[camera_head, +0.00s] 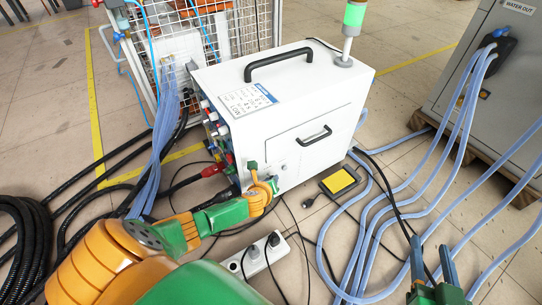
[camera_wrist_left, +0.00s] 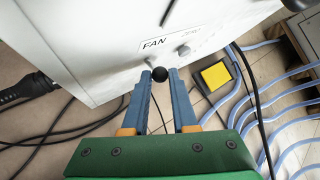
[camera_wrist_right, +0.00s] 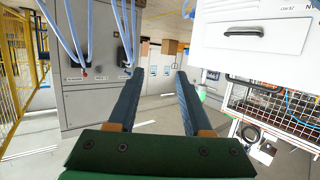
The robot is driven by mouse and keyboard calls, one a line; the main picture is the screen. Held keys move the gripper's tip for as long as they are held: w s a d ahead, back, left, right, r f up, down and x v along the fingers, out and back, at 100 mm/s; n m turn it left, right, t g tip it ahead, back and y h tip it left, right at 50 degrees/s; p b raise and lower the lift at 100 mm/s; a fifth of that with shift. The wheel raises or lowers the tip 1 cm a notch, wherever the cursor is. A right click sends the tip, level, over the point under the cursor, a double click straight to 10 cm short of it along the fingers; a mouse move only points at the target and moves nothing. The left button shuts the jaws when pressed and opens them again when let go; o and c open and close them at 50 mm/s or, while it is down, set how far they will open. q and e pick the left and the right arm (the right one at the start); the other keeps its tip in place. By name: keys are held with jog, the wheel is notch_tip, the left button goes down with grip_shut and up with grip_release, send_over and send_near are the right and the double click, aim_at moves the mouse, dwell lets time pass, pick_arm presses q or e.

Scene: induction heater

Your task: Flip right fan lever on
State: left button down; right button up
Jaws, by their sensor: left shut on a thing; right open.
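The white heater cabinet (camera_head: 285,105) stands in the middle of the head view. In the left wrist view its front (camera_wrist_left: 100,35) carries a FAN label (camera_wrist_left: 154,43). A lever with a black ball knob (camera_wrist_left: 159,74) is just below the label. My left gripper (camera_wrist_left: 159,78) is shut on this knob, one finger on each side. A grey round knob (camera_wrist_left: 183,50) sits to the right, outside the fingers. In the head view my left arm hides the lever. My right gripper (camera_head: 432,252) is open and empty, at the lower right of the head view, away from the cabinet.
Blue hoses (camera_head: 375,235) run to the grey cabinet (camera_head: 480,70) at right. A power strip (camera_head: 256,257) and black cables lie in front. A wire cage (camera_head: 215,30) stands behind.

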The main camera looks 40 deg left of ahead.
pick_arm(q)
jog(key=shift+a+r, duration=0.1)
pick_arm(e)
jog(key=shift+s+d+f+g, duration=0.1)
jog(key=shift+s+f+g, duration=0.2)
jog(key=shift+f, duration=0.25)
jog(key=shift+s+d+f+g, duration=0.1)
jog(key=shift+s+f+g, duration=0.05)
jog(key=shift+f+g, duration=0.35)
pick_arm(q)
jog(key=c, duration=0.7)
grip_release()
